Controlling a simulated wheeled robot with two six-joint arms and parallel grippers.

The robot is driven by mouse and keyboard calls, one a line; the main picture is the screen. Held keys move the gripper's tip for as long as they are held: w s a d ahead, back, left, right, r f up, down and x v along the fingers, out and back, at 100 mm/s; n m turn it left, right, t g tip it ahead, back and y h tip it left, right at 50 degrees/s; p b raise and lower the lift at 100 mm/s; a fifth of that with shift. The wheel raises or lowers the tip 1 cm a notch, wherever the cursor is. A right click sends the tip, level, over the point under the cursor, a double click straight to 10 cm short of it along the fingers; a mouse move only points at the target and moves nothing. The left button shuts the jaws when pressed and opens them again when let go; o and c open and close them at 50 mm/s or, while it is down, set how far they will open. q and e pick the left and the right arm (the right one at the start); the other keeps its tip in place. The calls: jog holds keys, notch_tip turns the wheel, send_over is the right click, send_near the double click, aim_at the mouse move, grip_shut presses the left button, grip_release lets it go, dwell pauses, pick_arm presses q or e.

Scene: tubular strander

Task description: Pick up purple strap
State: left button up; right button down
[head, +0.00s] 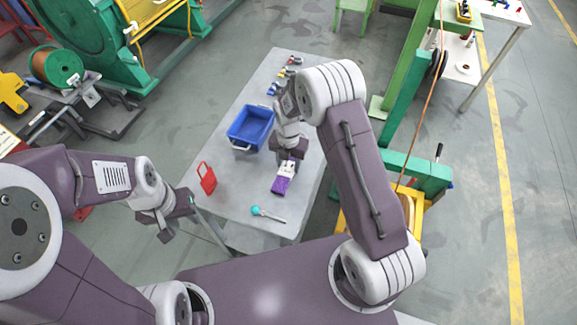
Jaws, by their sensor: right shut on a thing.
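The purple strap (281,185) is at the middle of the grey table, a small bright purple piece. My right gripper (286,170) comes down from above and is shut on the strap's far end. I cannot tell whether the strap still touches the table top. My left gripper (188,205) is beyond the table's left edge, away from the strap. Its fingers are too small and turned to show whether they are open.
On the grey table (232,212) stand a blue bin (250,127), a red handled item (207,178) and a turquoise-headed tool (268,214). Several small coloured parts (285,73) line the far end. Green machinery (418,172) stands to the right.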

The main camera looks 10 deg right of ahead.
aim_at(288, 164)
notch_tip(288, 164, up, 4)
jog(key=shift+w+r+b, duration=0.1)
jog(key=shift+r+b, duration=0.1)
jog(key=shift+b, duration=0.15)
jog(key=s+a+r, duration=0.2)
jog(key=s+r, duration=0.1)
jog(key=s, duration=0.2)
jog(key=s+a+r+b, duration=0.1)
jog(key=s+a+r, duration=0.1)
jog(key=s, duration=0.4)
jog(key=shift+r, duration=0.85)
jog(key=shift+a, duration=0.1)
jog(key=shift+f, duration=0.1)
